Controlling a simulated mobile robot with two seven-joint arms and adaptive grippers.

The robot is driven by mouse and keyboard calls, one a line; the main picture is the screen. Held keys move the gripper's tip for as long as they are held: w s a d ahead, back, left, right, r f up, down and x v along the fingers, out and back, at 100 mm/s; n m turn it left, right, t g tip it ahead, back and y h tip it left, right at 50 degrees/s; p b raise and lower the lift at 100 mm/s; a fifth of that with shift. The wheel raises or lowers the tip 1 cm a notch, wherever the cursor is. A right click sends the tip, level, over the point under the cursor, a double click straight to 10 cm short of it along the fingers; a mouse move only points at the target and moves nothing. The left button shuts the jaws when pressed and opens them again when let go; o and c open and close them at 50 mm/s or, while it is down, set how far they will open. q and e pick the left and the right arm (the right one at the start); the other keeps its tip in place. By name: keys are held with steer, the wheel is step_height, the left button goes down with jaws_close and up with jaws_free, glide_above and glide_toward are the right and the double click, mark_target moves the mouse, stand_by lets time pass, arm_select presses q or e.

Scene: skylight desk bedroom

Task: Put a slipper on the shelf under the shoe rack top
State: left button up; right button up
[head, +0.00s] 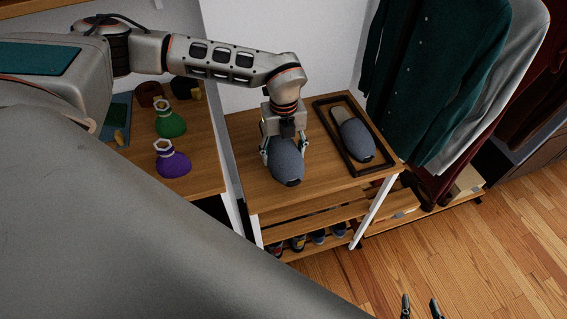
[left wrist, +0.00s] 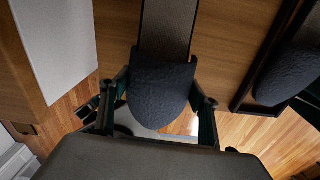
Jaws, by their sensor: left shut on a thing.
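A grey-blue slipper (head: 287,168) is at the front left of the wooden shoe rack top (head: 257,190). My left gripper (head: 283,150) is shut on it from above, one finger at each side. In the left wrist view the slipper's dark toe (left wrist: 162,88) sits between the fingers. I cannot tell whether its sole touches the top. A matching slipper (head: 354,137) lies in a dark-rimmed tray (head: 377,169) at the right of the top. A slatted shelf (head: 318,216) runs under the top. My right gripper (head: 421,309) shows only its tips, apart and empty, at the bottom edge.
Several shoes (head: 318,236) stand on the lower shelf. A white leg (head: 372,212) bounds the rack's front right. Green (head: 170,122) and purple (head: 173,163) flasks stand on the desk at the left. Hanging clothes (head: 440,75) are on the right. The wooden floor (head: 450,245) in front is clear.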

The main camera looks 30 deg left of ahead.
arm_select(q)
steer(key=shift+f, duration=2.7)
steer(key=shift+f, duration=0.2)
steer(key=o, duration=1.2)
steer(key=shift+r, duration=0.1)
